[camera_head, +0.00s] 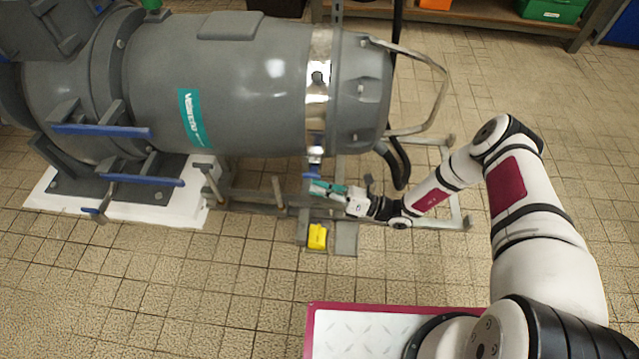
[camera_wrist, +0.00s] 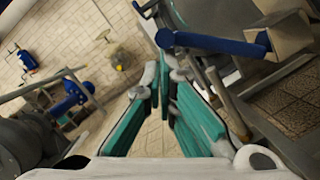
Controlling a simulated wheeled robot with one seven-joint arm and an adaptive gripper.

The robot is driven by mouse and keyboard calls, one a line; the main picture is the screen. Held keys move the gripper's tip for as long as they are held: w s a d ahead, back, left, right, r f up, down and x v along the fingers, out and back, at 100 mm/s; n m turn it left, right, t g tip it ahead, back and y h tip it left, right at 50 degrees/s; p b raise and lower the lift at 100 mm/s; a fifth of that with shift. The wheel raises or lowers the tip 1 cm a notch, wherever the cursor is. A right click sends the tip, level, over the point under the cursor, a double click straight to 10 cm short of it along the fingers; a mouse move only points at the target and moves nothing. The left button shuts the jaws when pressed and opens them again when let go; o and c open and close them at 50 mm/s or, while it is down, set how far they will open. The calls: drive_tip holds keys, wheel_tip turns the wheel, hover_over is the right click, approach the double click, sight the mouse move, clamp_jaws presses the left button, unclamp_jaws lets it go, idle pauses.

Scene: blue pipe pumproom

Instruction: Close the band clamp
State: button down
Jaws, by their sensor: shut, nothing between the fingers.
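The band clamp (camera_head: 319,75) is a shiny metal band around the right part of the large grey cylinder (camera_head: 230,85). A small blue part (camera_head: 314,165) shows at its lower end, under the cylinder. My gripper (camera_head: 318,187), with teal fingers, is just below that blue part and points left. In the wrist view my gripper (camera_wrist: 164,82) is shut and empty. A blue bar-shaped handle (camera_wrist: 215,43) lies beyond the fingertips there; I cannot tell whether it belongs to the clamp. The contact between fingers and blue part is too small to tell.
Blue levers (camera_head: 102,131) and a metal stand (camera_head: 250,198) are at the cylinder's base. A yellow block (camera_head: 317,236) sits below my gripper. A bent metal tube guard (camera_head: 440,90) is at the cylinder's right end. The tiled floor (camera_head: 200,290) in front is clear.

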sight(320, 175)
drive_tip(key=r+m, duration=0.1)
drive_tip(key=m, duration=0.1)
drive_tip(key=w+r+m+p, duration=0.1)
drive_tip(key=m, duration=0.1)
drive_tip(key=w+r+m+t+h+p, duration=0.1)
drive_tip(key=r+m, duration=0.1)
drive_tip(key=shift+w, duration=0.15)
drive_tip(key=shift+w+d+r+m+h, duration=0.1)
drive_tip(key=shift+w+r+m+h, duration=0.1)
drive_tip(key=shift+w+r+m, duration=0.35)
drive_tip(key=shift+w+r+m+h, duration=0.2)
drive_tip(key=shift+w+m, duration=0.4)
drive_tip(key=shift+m, duration=0.15)
drive_tip(key=s, duration=0.1)
drive_tip(key=s+f, duration=0.1)
drive_tip(key=s, duration=0.1)
drive_tip(key=shift+s, duration=0.2)
drive_tip(key=p+v, duration=0.2)
drive_tip(key=v, duration=0.8)
drive_tip(key=shift+s+p, duration=0.3)
drive_tip(key=shift+s, duration=0.05)
